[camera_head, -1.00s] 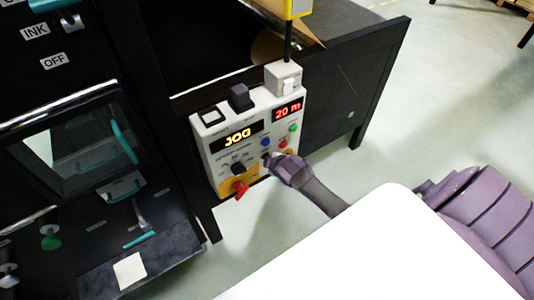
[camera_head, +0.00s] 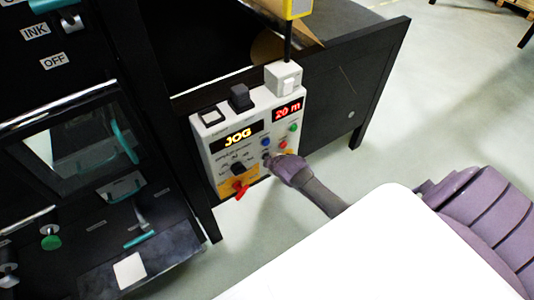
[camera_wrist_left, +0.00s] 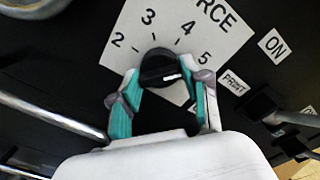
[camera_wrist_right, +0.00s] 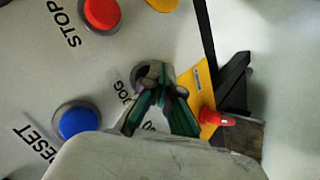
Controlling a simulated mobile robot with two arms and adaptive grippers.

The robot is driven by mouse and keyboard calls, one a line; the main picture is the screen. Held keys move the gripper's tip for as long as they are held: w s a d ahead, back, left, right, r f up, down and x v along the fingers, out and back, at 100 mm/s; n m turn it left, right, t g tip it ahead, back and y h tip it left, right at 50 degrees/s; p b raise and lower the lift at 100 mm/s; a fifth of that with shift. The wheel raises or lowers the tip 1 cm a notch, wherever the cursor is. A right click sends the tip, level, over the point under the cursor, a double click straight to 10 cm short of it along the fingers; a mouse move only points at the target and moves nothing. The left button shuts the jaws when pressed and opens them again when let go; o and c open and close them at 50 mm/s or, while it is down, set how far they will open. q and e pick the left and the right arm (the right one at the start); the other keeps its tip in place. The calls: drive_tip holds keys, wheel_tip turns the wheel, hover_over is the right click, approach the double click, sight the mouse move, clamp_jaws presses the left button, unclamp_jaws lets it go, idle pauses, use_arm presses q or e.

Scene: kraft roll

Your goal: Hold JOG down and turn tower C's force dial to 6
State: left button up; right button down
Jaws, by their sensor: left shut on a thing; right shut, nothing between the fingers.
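Tower C's force dial (camera_wrist_left: 158,68) is a black knob with a white mark, on a white FORCE scale plate (camera_wrist_left: 185,28) showing 2, 3, 4 and 5. My left gripper (camera_wrist_left: 160,85) is shut on it, one teal finger on each side. The mark points right, below the 5; a 6 is not visible. My right gripper (camera_wrist_right: 155,85) is shut and empty, its fingertips on the JOG button (camera_wrist_right: 142,78), mostly hiding it. In the head view my right gripper (camera_head: 272,160) touches the control box (camera_head: 215,148), whose display (camera_head: 240,136) reads JOG. My left gripper cannot be made out there.
The right wrist view shows a blue RESET button (camera_wrist_right: 76,121), a red STOP button (camera_wrist_right: 101,13) and a red lever (camera_wrist_right: 215,118) near JOG. A second display (camera_head: 287,109) reads 20 m. A PRINT switch (camera_wrist_left: 262,103) sits right of the dial. Open floor lies right of the machine.

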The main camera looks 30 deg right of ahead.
use_arm(q)
drive_tip(key=shift+m, duration=1.1)
drive_tip(key=o, duration=0.7)
drive_tip(key=n, duration=1)
